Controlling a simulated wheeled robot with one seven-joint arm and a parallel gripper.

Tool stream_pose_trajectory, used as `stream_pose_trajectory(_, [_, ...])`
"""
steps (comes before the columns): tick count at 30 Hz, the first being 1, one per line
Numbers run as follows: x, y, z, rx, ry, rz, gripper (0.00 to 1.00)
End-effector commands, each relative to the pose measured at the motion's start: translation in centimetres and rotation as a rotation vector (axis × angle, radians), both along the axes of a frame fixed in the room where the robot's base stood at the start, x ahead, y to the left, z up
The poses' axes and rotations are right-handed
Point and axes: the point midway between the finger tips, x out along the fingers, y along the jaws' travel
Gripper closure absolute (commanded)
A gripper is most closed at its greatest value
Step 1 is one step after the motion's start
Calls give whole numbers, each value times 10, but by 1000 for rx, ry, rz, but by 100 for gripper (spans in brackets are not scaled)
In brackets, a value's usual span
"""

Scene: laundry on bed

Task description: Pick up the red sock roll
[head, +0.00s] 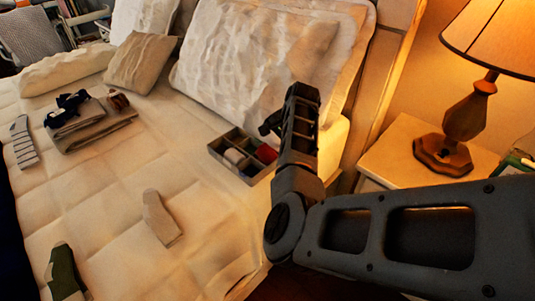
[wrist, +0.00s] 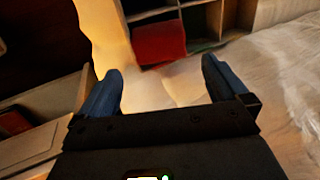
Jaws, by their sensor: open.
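The red sock roll (head: 266,153) sits in a compartment of the divided box (head: 217,151) on the bed, close to my arm in the head view. In the wrist view the red sock roll (wrist: 160,44) fills a compartment at the top centre, beyond my fingertips. My gripper (wrist: 163,82) is open and empty, with its two fingers spread wide. There is a gap of pale bedding between the fingers and the box. In the head view my gripper (head: 268,124) is partly hidden by its own wrist and seen from behind.
A nightstand (head: 404,137) with a lamp (head: 466,120) stands at the right. Large pillows (head: 250,60) lie behind the box. Folded clothes (head: 95,130), a grey sock (head: 161,218) and a green sock (head: 63,272) lie on the bed. The middle of the bed is mostly clear.

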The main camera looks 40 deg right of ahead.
Motion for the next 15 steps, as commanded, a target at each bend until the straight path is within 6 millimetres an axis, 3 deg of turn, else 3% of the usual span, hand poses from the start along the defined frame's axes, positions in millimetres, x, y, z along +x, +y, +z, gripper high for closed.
stream_pose_trajectory(6, [12, 0, -23, 1, 1, 1, 0])
stream_pose_trajectory(15, [13, 0, -27, -1, 0, 1, 0])
